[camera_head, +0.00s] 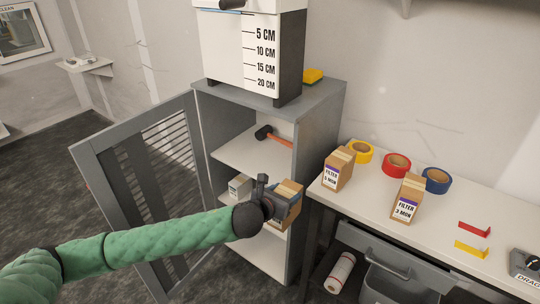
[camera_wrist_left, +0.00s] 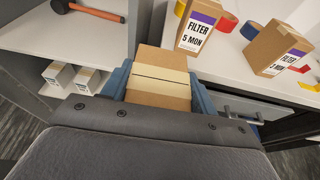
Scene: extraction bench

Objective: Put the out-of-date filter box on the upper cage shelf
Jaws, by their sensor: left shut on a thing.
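My left gripper (camera_head: 283,206) is shut on a brown cardboard box (camera_head: 291,189) with a pale tape strip. It holds the box in front of the open grey cage, near its right side. The held box also shows between the fingers in the left wrist view (camera_wrist_left: 160,62); most of its label is hidden. The upper cage shelf (camera_head: 238,150) is pale and carries a hammer with an orange handle (camera_head: 278,140). Two filter boxes stand on the bench, one reading "FILTER 5 MON" (camera_head: 331,178) and one reading "FILTER 3 MON" (camera_head: 403,211). My right gripper is out of view.
The slatted cage door (camera_head: 130,160) stands open to the left. Small white boxes (camera_wrist_left: 58,74) stand on a lower shelf. Yellow (camera_head: 360,152), red (camera_head: 397,164) and blue (camera_head: 437,180) tape rolls lie on the bench. The upper shelf's left and front parts are clear.

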